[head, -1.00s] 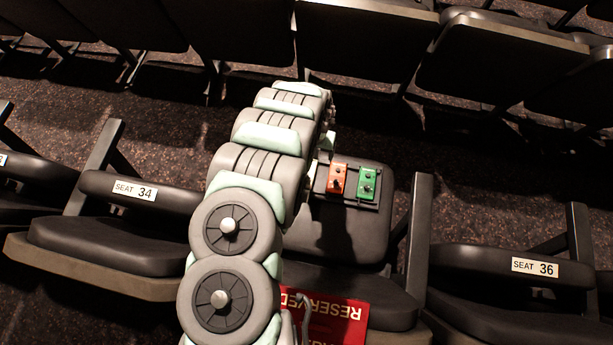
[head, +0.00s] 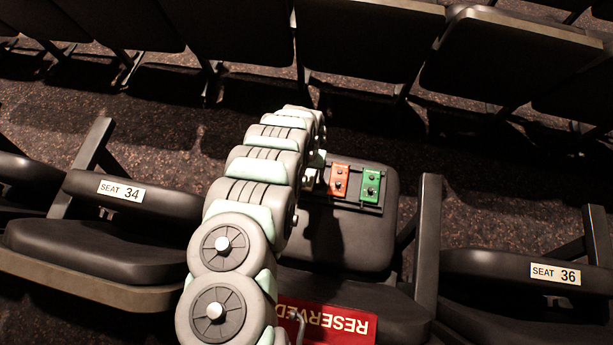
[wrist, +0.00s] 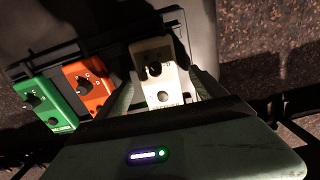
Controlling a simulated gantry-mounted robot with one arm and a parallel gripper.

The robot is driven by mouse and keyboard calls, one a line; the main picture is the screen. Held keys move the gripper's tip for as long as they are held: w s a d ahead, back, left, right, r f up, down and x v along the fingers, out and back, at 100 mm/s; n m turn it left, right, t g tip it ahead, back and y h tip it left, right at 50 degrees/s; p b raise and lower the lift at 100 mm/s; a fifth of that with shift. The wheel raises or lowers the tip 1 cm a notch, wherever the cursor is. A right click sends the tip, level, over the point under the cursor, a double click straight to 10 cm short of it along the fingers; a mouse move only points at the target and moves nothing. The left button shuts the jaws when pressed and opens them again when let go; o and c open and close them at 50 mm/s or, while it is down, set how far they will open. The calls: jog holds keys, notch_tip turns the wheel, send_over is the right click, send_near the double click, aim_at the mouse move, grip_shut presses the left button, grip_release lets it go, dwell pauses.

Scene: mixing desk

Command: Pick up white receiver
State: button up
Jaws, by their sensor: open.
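The white receiver (wrist: 158,72) is a small cream-white box with a dark knob, on a dark board (wrist: 108,54) in the wrist view. My gripper (wrist: 161,64) is open, with dark fingers on either side of the receiver's near part. I cannot tell whether they touch it. In the head view my arm hides most of the receiver and the gripper.
An orange box (wrist: 89,85) and a green box (wrist: 46,104) stand beside the receiver. The board (head: 345,203) rests on a dark seat. A red reserved sign (head: 330,322) lies in front. Seat arms (head: 428,235) rise nearby.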

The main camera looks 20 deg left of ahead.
jog(key=shift+s+f, duration=0.1)
jog(key=shift+f, duration=0.4)
jog(key=shift+r, duration=0.2)
jog(key=shift+c, duration=0.7)
jog(key=c, duration=1.5)
jog(key=shift+o, duration=0.2)
